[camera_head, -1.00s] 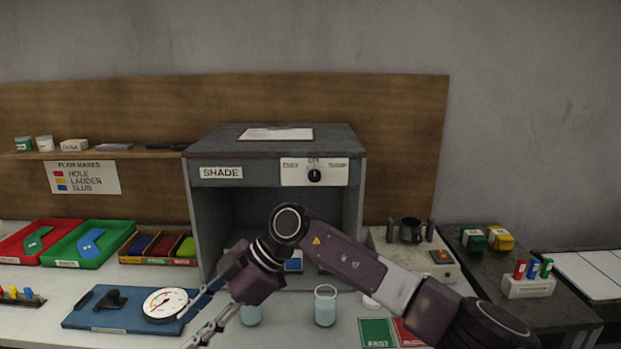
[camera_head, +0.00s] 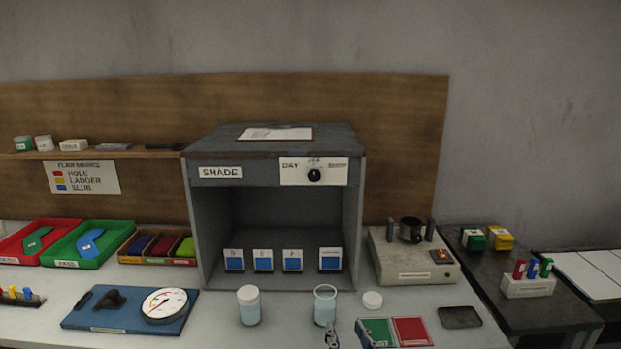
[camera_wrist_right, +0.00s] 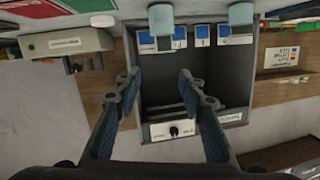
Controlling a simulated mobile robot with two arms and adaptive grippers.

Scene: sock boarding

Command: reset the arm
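My right gripper shows only by its fingertips (camera_head: 348,338) at the bottom edge of the head view, in front of the beaker and beside the green card. In the right wrist view my right gripper (camera_wrist_right: 158,85) has its two fingers spread apart with nothing between them. The rest of the right arm is out of the head view. My left gripper is in neither view.
The grey shade box (camera_head: 275,170) holds several blue sample cards. A lidded jar (camera_head: 249,306) and an open beaker (camera_head: 325,305) stand before it. A dial gauge (camera_head: 165,304), green card (camera_head: 377,333), red card (camera_head: 411,331) and grey device (camera_head: 413,262) lie around.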

